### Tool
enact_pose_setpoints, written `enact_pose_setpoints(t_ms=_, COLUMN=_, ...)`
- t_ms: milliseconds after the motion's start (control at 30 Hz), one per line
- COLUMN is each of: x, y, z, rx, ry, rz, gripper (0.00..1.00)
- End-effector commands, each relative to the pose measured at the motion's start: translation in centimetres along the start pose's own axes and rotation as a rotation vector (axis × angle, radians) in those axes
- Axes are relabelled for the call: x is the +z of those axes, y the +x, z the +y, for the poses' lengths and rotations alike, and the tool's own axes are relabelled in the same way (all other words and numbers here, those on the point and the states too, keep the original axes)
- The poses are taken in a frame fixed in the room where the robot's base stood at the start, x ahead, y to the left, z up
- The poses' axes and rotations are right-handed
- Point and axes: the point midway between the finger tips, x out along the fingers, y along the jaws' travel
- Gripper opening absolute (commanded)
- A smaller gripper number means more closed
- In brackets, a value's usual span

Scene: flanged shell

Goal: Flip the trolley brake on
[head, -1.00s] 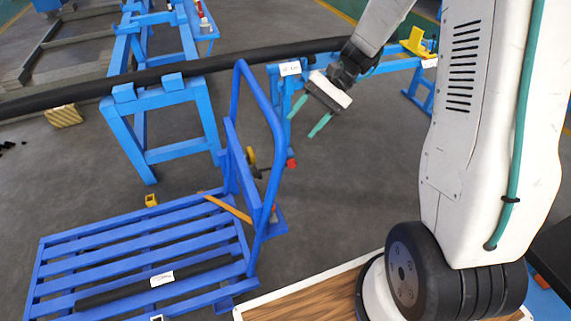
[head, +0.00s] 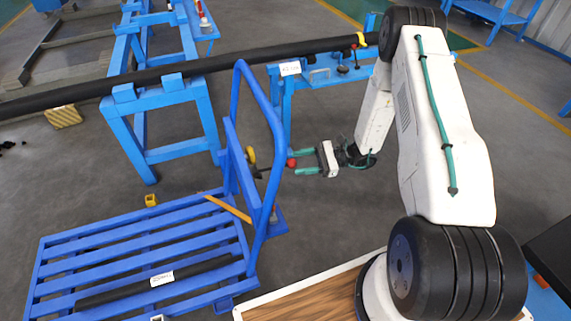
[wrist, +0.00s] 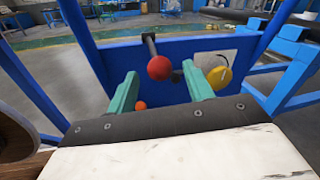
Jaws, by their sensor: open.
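The trolley (head: 130,250) is blue with a slatted deck and an upright handle frame at its right end. Its brake lever shows as a red ball knob (head: 291,163) on a dark rod, on the handle side; in the wrist view the red knob (wrist: 159,68) stands in front of a blue panel (wrist: 172,98). My gripper (head: 298,163) is open, its green fingers pointing left at the knob. In the wrist view the knob appears between the two fingertips, nearer the left one. I cannot tell whether either finger touches it.
A yellow round part (wrist: 219,77) sits on the panel right of the knob, and a small orange ball (wrist: 140,105) is below it. The blue handle tube (head: 276,130) rises close by. A long black pipe (head: 230,64) lies on blue stands behind.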

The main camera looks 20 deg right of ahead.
Motion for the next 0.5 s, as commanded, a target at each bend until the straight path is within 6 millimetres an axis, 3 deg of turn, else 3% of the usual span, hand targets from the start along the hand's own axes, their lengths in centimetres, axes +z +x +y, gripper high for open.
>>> enact_pose_setpoints(t_ms=200, x=0.1, y=3.7, z=0.1, rx=0.005, ry=0.001, rz=-0.001, gripper=0.52)
enact_pose_setpoints(t_ms=500, x=0.1, y=5.6, z=0.1, rx=0.003, ry=-0.001, rz=0.000, gripper=0.52)
